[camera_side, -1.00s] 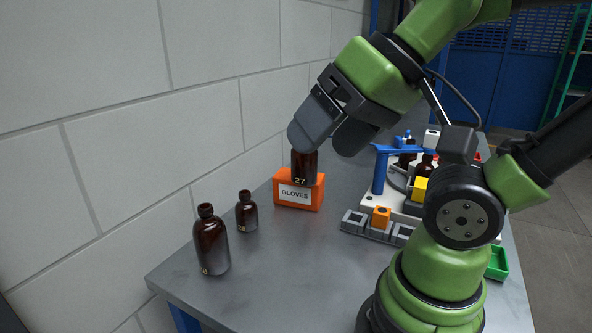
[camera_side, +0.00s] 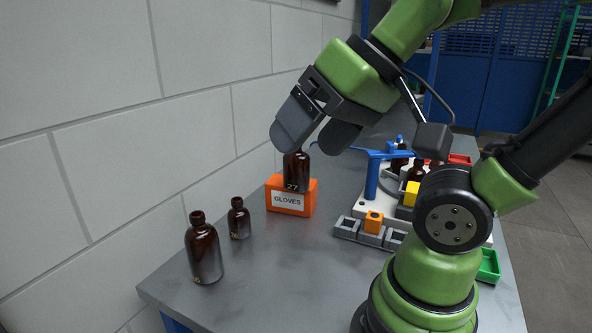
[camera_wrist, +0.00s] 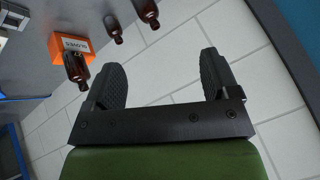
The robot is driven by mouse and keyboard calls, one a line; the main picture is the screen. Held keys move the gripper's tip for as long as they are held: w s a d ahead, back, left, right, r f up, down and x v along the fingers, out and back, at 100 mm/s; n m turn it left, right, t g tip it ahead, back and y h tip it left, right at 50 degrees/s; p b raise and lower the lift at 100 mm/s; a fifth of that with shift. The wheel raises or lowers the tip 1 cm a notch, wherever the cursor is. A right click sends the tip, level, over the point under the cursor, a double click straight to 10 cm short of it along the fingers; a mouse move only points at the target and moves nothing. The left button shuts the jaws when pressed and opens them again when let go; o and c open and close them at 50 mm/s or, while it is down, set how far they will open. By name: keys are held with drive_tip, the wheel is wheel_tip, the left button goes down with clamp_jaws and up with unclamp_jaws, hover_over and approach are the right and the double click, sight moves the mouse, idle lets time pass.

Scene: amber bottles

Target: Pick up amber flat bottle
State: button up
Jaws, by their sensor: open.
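An amber bottle marked 27 (camera_side: 297,172) stands upright, seemingly on top of the orange gloves box (camera_side: 290,203). Two more amber bottles stand on the bench to the left, a larger one (camera_side: 203,250) and a smaller one (camera_side: 239,219). I cannot tell for sure which one is the flat bottle. My gripper (camera_side: 312,143) is open, its fingers just above bottle 27 in the side view, close to its top. In the wrist view, the gap of my gripper (camera_wrist: 162,68) is empty. Bottle 27 (camera_wrist: 76,68) lies left of the left finger there.
The wall (camera_side: 100,170) runs close along the bench's left side. A white fixture with a blue arm (camera_side: 372,178), an orange block (camera_side: 374,222) and a yellow block stands right of the box. A green tray (camera_side: 489,265) lies farther right. The bench front (camera_side: 270,285) is clear.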

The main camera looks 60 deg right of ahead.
drive_tip(key=w+d+r+g+h, duration=0.1)
drive_tip(key=w+d+h, duration=0.1)
drive_tip(key=w+d, duration=0.55)
drive_tip(key=n+g, duration=0.2)
hover_over(304, 156)
drive_tip(key=shift+h, duration=0.4)
wheel_tip(304, 156, down, 11)
drive_tip(key=shift+r, duration=0.1)
drive_tip(key=shift+w+x, duration=0.15)
drive_tip(key=shift+x, duration=1.45)
drive_tip(key=shift+w+x, duration=0.15)
drive_tip(key=shift+x, duration=1.45)
drive_tip(key=shift+d+r, duration=0.1)
drive_tip(key=shift+r, duration=0.1)
drive_tip(key=c, duration=1.2)
